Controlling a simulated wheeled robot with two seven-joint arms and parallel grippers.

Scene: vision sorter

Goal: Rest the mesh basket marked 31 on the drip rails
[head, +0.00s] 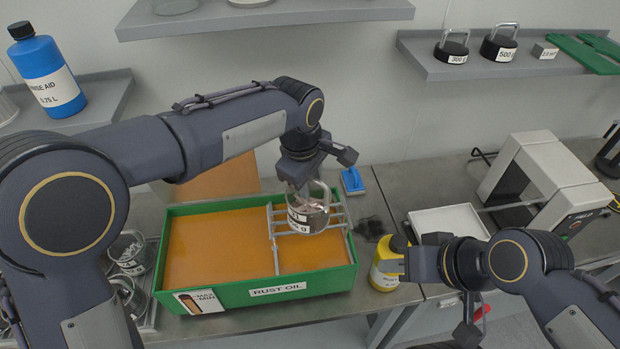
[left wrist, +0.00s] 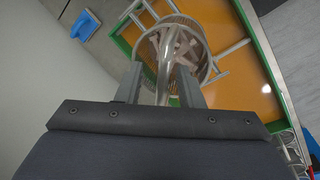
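A round wire mesh basket (head: 308,215) with metal parts inside stands over the drip rails (head: 277,240) on the right side of the green rust oil tray (head: 252,293). It looks upright and seems to sit on the rails. Its label is partly unreadable, so I cannot confirm 31. My left gripper (head: 319,166) is above it. In the left wrist view, the fingers (left wrist: 160,88) stand apart on both sides of the basket's handle (left wrist: 166,65), with gaps showing. My right gripper (head: 440,298) is open and empty in front of the bench, near the yellow bottle (head: 386,268).
More mesh baskets (head: 130,255) stand left of the tray, partly behind my left arm. A blue brush (head: 352,181) lies behind the tray. Shelves (head: 455,66) hang above.

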